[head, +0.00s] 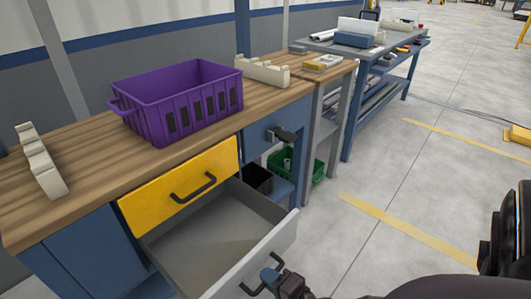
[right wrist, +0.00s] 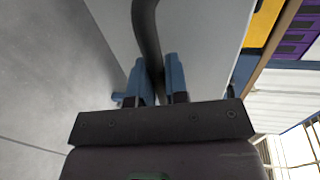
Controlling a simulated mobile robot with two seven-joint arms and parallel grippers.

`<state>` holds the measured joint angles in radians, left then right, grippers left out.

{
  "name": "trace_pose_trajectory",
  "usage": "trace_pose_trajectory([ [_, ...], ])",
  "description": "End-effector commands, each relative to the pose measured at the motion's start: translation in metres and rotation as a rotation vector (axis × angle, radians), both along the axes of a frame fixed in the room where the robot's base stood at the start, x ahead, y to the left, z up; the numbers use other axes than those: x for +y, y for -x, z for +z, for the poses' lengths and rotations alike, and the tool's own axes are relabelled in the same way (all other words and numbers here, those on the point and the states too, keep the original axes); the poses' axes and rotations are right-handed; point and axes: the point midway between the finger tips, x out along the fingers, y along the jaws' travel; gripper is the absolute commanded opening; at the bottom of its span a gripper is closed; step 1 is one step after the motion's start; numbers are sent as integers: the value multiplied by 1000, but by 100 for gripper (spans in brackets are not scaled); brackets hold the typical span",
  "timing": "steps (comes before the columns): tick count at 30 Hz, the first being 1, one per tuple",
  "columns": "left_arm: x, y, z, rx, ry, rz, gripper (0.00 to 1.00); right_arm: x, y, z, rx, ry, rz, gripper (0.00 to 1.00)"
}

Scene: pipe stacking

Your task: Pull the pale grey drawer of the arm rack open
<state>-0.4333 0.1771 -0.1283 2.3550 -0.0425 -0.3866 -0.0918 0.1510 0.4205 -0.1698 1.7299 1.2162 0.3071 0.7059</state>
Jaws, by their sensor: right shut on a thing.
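The pale grey drawer (head: 205,248) stands pulled out of the blue workbench, below a yellow drawer (head: 178,187) that is closed. Its inside shows and looks empty. My right gripper (head: 272,278) is at the drawer's front, at the lower middle of the head view. It is shut on the dark handle of the grey drawer; the handle (right wrist: 146,30) runs between the two blue fingers (right wrist: 159,88) in the right wrist view. The grey drawer front (right wrist: 205,40) lies just behind the handle. My left gripper is not in view.
A purple crate (head: 180,105) and two cream notched racks (head: 40,160) (head: 262,73) stand on the wooden worktop (head: 85,150). A green crate (head: 296,165) and a black bin (head: 257,180) sit low beside the drawers. The floor (head: 400,220) to the right is clear.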

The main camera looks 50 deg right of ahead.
Motion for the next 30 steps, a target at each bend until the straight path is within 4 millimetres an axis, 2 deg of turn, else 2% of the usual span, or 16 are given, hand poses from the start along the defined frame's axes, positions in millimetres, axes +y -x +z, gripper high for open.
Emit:
trace_pose_trajectory([
  [5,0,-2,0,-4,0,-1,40,0,0,0,1,0,1,0],
  [6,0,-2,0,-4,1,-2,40,0,0,0,1,0,1,16],
  [11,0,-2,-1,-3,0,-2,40,0,0,0,1,0,0,39],
  [22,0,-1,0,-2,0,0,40,0,6,1,1,1,0,39],
  [26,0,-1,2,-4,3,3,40,-1,21,5,0,1,0,39],
  [30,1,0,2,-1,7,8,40,-2,46,11,-1,2,0,39],
])
